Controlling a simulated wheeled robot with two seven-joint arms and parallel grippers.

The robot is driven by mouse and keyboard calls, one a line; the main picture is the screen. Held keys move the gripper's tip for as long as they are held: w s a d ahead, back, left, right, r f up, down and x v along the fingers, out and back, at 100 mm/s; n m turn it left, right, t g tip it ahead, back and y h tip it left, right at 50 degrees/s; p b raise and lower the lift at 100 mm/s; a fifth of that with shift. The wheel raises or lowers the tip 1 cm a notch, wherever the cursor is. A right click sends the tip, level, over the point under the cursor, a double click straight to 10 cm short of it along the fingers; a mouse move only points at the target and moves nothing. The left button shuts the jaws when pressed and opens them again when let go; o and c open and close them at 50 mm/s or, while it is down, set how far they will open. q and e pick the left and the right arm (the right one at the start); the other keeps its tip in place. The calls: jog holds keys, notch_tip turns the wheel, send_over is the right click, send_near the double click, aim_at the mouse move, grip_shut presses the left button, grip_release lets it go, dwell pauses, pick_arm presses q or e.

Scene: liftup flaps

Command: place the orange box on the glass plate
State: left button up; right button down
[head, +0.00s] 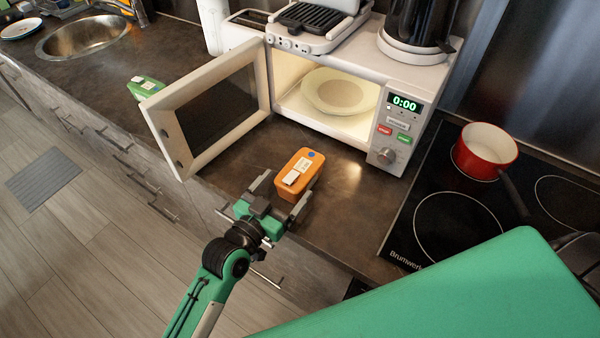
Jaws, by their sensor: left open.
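The orange box (301,170) sits on the dark counter in front of the microwave. It has a white label and a blue dot on top. My left gripper (284,192) is open at the box's near side, with one finger to the left of the box and the other to its right. I cannot tell whether the fingers touch it. The glass plate (340,92) lies inside the lit microwave (345,133), whose door (166,128) stands open to the left. My right gripper is not in view.
A green box (147,88) stands behind the door. A grill (318,20) and a kettle (420,30) are on the microwave. A red pot (485,150) is on the black stove (455,205) at right. A sink (84,36) is at the far left.

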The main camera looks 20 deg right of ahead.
aim_at(294, 174)
pick_arm(q)
jog(key=x, duration=0.4)
jog(key=shift+w+d+r+p, duration=0.1)
jog(key=shift+d+p, duration=0.1)
jog(key=shift+p, duration=0.2)
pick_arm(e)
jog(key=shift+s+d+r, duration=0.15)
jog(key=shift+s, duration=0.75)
pick_arm(q)
jog(key=shift+c, duration=0.5)
jog(key=c, duration=1.1)
jog(key=shift+r, duration=0.1)
jog(key=shift+c, duration=1)
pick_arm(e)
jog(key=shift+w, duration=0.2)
pick_arm(q)
jog(key=shift+r, duration=0.1)
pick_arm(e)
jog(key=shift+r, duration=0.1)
